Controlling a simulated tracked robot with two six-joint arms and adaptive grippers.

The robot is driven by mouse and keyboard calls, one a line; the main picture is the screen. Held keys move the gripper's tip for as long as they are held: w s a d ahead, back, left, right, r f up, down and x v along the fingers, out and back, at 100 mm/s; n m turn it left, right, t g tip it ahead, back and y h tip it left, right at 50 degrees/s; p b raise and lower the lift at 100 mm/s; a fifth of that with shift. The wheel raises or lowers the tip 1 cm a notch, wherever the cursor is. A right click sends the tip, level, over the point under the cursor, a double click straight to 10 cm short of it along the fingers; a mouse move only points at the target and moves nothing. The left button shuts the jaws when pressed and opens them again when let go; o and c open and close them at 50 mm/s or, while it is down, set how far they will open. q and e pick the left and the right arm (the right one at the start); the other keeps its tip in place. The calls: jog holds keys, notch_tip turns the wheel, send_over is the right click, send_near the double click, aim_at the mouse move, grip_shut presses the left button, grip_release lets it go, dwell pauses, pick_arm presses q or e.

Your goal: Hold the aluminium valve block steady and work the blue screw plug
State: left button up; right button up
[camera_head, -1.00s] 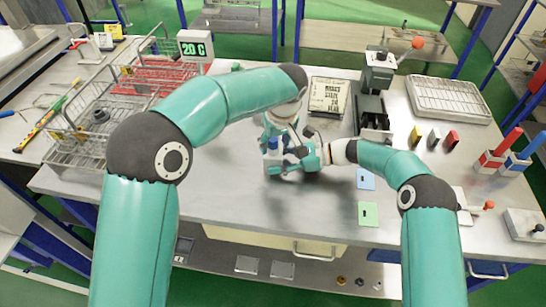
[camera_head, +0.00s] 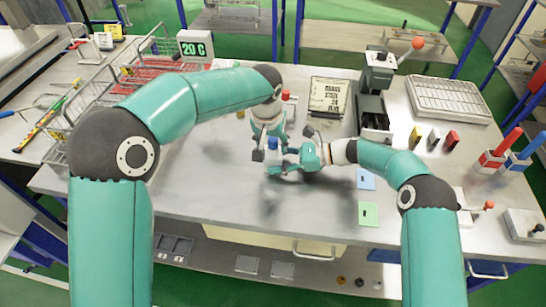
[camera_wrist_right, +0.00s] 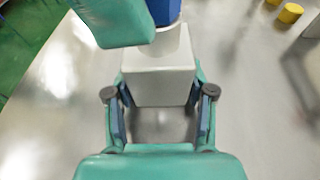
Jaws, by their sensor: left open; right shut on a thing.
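The aluminium valve block (camera_wrist_right: 160,85) is a pale grey block between the fingers of my right gripper (camera_wrist_right: 160,112) in the right wrist view. My right gripper is shut on its sides and holds it above the table. The blue screw plug (camera_wrist_right: 165,10) stands in the round collar on top of the block. In the head view the plug (camera_head: 272,144) shows above the block (camera_head: 270,158), at the right gripper (camera_head: 280,160). My left gripper (camera_head: 262,135) is open, close beside and behind the plug; its fingertips are hard to make out. Its teal part crosses the wrist view's upper left.
Blue (camera_head: 366,179) and green (camera_head: 368,214) cards lie right of the grippers. The front middle of the table is clear.

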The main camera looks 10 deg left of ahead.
pick_arm(q)
jog(key=m, duration=0.2)
jog(key=m+h, duration=0.1)
jog(key=m, duration=0.2)
jog(key=shift+w+a+m+g, duration=0.15)
jog(key=shift+a+m+g, duration=0.1)
jog(key=shift+m+g, duration=0.05)
jog(key=shift+a+m+h, duration=0.1)
jog(key=shift+m+h, duration=0.3)
jog(key=shift+m, duration=0.8)
jog(key=shift+w+m+g, duration=0.15)
jog(key=shift+m+g, duration=0.25)
jog(key=shift+m, duration=0.8)
grip_shut()
jog(key=n, duration=0.3)
jog(key=shift+n+t, duration=0.4)
jog(key=n, duration=0.2)
jog(key=n+y, duration=0.1)
jog(key=n, duration=0.1)
jog(key=shift+s+d, duration=0.2)
jog(key=shift+d, duration=0.1)
jog(key=shift+t, duration=0.3)
